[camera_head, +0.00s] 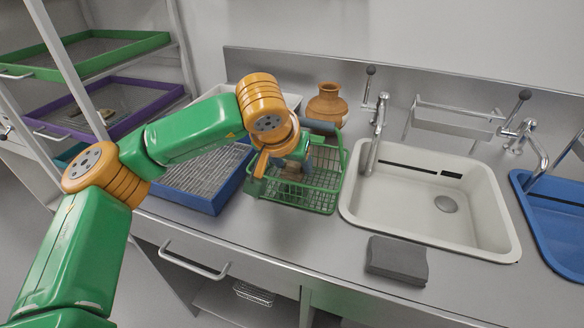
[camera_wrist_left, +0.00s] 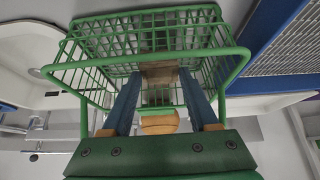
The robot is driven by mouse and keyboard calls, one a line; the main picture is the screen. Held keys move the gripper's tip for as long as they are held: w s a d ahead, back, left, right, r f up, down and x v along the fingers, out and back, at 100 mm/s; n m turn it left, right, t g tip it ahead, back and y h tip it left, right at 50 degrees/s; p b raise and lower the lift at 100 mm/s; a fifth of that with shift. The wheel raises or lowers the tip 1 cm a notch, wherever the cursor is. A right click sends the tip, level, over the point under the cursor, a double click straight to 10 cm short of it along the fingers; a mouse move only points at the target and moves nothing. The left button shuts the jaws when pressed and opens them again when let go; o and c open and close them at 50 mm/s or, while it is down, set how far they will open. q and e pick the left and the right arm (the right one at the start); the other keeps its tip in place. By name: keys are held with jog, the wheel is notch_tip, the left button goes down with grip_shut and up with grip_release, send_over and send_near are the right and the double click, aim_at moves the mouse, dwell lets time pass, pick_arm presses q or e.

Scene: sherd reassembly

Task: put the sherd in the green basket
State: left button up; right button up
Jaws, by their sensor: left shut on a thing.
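The green wire basket (camera_head: 320,192) stands on the steel counter, left of the white sink. My left gripper (camera_head: 291,170) reaches down into the basket's opening from above, its tips partly hidden by the wrist and the wires. In the left wrist view, the blue fingers (camera_wrist_left: 158,92) are shut on a tan-brown sherd (camera_wrist_left: 158,73), with the basket's green wires (camera_wrist_left: 82,52) around it. I cannot tell whether the sherd touches the basket floor. My right gripper is in neither view.
A blue tray with a ridged grey insert (camera_head: 190,200) is left of the basket. A terracotta jar (camera_head: 327,105) stands behind it. The white sink (camera_head: 400,221) and a grey block (camera_head: 396,260) are to the right. Counter in front of the basket is clear.

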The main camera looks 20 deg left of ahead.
pick_arm(q)
jog(key=shift+f, duration=0.95)
jog(key=o, duration=1.4)
jog(key=shift+r, duration=0.35)
jog(key=v, duration=1.1)
jog(key=shift+s+r, duration=0.25)
jog(key=shift+s, duration=0.1)
jog(key=shift+a, duration=0.1)
